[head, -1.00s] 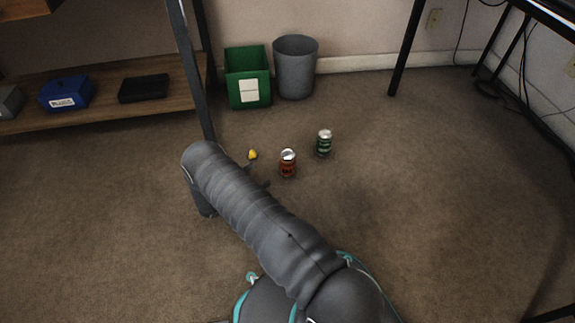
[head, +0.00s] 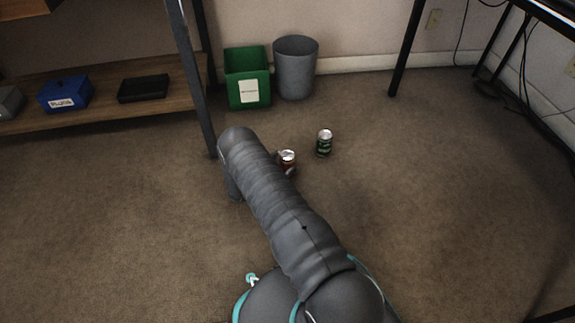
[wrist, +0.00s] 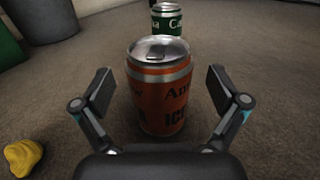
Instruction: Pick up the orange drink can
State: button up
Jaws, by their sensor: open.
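The orange drink can (wrist: 162,95) stands upright on the carpet, with a silver top, in the middle of the wrist view. My gripper (wrist: 162,90) is open, with one finger on each side of the can and a gap showing on both sides. In the head view the orange can (head: 288,157) shows mainly its top, and my arm hides most of the rest.
A green can (head: 324,143) stands just behind the orange one and also shows in the wrist view (wrist: 166,20). A yellow object (wrist: 24,157) lies at lower left in the wrist view. A green bin (head: 247,77) and a grey bin (head: 295,68) stand by the wall.

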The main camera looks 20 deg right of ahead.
jog(key=shift+w+d, duration=0.2)
jog(key=shift+d, duration=0.45)
jog(key=shift+c, duration=0.2)
jog(key=c, duration=0.9)
jog(key=shift+r, duration=0.15)
